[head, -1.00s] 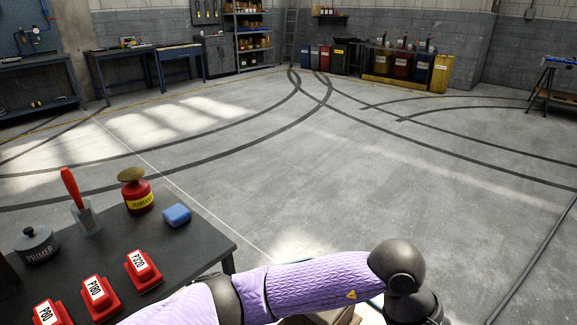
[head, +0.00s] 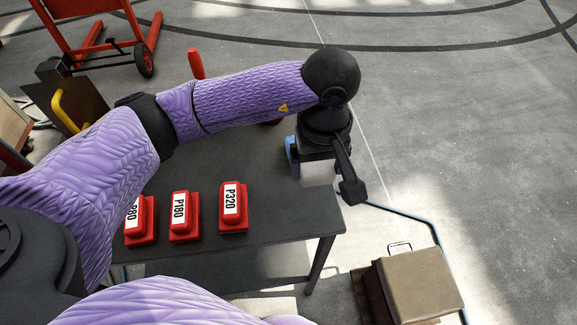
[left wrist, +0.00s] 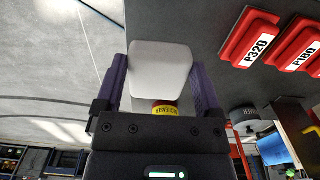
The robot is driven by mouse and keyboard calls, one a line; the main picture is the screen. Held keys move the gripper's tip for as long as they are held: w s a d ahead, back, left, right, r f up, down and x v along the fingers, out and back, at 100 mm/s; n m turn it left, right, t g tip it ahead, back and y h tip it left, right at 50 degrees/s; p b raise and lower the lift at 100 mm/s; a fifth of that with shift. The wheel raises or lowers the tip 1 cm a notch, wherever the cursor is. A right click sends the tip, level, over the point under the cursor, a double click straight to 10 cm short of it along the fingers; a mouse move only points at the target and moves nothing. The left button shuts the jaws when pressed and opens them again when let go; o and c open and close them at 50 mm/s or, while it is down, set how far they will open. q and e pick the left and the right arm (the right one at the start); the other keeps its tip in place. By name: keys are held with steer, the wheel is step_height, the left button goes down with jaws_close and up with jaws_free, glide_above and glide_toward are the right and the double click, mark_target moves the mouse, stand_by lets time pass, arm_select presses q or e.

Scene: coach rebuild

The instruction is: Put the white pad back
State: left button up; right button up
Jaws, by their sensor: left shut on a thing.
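The white pad (head: 318,172) is between the fingers of my left gripper (head: 312,158) at the right end of the dark table (head: 270,215). In the left wrist view the left gripper (left wrist: 158,88) is shut on the white pad (left wrist: 160,68), with one finger on each side. I cannot tell whether the pad touches the table top. My right gripper is not in view.
Red sanding blocks P320 (head: 233,207) and P180 (head: 184,217), and another, stand at the table's front. A blue block (head: 291,150) shows partly beside the gripper. A brown box (head: 418,283) stands on the floor right of the table.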

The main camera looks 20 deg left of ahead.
arm_select(q)
step_height(320, 180, down, 10)
steer(key=b, duration=0.3)
steer(key=shift+s+a, duration=0.1)
steer(key=shift+s, duration=0.05)
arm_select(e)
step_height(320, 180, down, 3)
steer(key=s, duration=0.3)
arm_select(q)
steer(key=o, duration=0.7)
steer(key=shift+o, duration=0.6)
step_height(320, 180, up, 11)
steer(key=p, duration=0.3)
steer(key=shift+r, duration=0.15)
steer(key=shift+r+p, duration=0.3)
steer(key=shift+r, duration=0.15)
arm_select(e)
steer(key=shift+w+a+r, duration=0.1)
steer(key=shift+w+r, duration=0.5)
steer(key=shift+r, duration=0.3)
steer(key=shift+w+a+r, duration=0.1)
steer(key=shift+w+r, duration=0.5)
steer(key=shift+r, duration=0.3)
